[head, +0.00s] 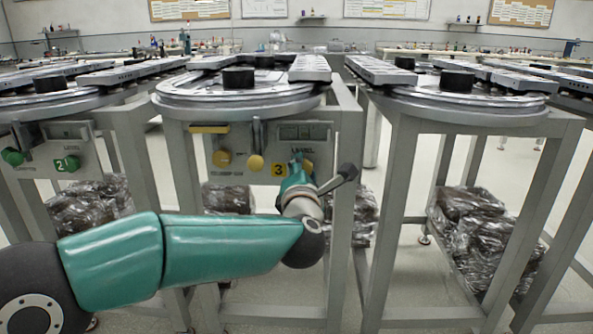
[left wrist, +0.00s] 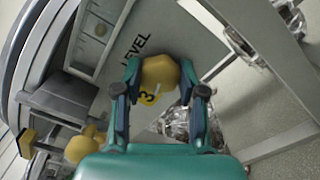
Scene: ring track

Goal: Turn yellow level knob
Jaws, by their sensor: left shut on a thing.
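The yellow level knob (left wrist: 158,74) sits under the word LEVEL on the grey panel in the left wrist view. My left gripper (left wrist: 159,82) is shut on it, one finger on each side. In the head view my left gripper (head: 300,167) is at the right part of the middle stand's panel (head: 237,140) and largely hides the knob. A yellow tag with a 3 (head: 279,169) is just left of the gripper. My right gripper is in neither view.
Two other yellow knobs (head: 222,158) (head: 256,162) are left of the tag. A stand with green knobs (head: 12,156) is at the left, another stand (head: 470,118) at the right. Wrapped bundles (head: 480,220) lie low between the legs.

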